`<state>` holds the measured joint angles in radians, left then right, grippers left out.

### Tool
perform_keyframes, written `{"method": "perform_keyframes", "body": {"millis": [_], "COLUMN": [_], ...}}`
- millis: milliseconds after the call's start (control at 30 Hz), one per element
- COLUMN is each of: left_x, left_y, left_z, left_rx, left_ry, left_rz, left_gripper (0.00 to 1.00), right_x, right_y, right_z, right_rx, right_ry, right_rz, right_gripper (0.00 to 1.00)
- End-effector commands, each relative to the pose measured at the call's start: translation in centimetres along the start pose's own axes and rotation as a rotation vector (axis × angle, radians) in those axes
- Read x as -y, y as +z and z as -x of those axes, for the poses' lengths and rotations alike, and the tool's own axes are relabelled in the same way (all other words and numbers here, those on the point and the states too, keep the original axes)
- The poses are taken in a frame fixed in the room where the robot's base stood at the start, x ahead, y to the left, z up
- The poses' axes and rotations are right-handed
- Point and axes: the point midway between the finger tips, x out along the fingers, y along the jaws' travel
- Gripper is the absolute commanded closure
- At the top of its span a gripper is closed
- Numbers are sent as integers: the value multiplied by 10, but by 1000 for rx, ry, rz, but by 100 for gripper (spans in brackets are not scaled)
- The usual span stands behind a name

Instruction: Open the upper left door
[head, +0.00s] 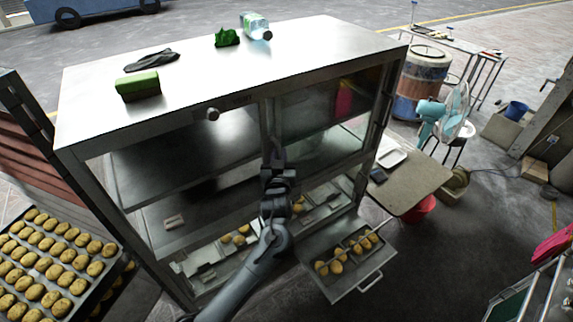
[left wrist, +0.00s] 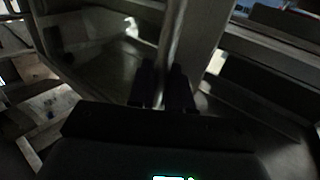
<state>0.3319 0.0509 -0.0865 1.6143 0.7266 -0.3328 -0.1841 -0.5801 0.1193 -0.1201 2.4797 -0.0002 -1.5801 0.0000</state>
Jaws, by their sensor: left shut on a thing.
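The metal cabinet (head: 330,45) stands in the middle of the head view. Its upper left section (head: 185,150) shows a dark shelf inside; I cannot tell how far its door is open. The upper right section has a glass pane (head: 318,105) with a pink reflection. My left gripper (head: 274,158) is at the cabinet front, near the middle between the two upper sections. In the left wrist view its fingers (left wrist: 163,88) are shut on an upright metal bar (left wrist: 172,38), which looks like a door handle. My right gripper is not in view.
A lower drawer tray (head: 350,283) with potato-like items sticks out at the front right. A large tray (head: 84,292) of similar items stands at the left. A green sponge (head: 138,86), a dark glove and a bottle (head: 255,26) lie on top. A small table (head: 415,185) is at the right.

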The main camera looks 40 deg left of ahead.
Motion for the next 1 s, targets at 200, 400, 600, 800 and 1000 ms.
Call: {"method": "perform_keyframes", "body": {"millis": [200, 400, 600, 800, 1000], "left_x": [3, 3, 3, 4, 5], "left_y": [0, 1, 2, 1, 1], "left_z": [-7, -7, -7, -7, -5], "left_rx": [-1, 1, 2, 1, 0], "left_ry": [-14, -12, -12, -15, -17], "left_rz": [-1, -2, -3, -1, -1], "left_gripper": [100, 100, 67, 66, 66], "right_x": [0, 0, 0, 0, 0], "right_y": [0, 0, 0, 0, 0], "right_z": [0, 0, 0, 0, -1], "right_rx": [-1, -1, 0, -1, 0], "right_ry": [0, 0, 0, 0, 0], "right_rz": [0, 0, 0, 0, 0], "right_gripper": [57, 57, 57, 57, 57]}}
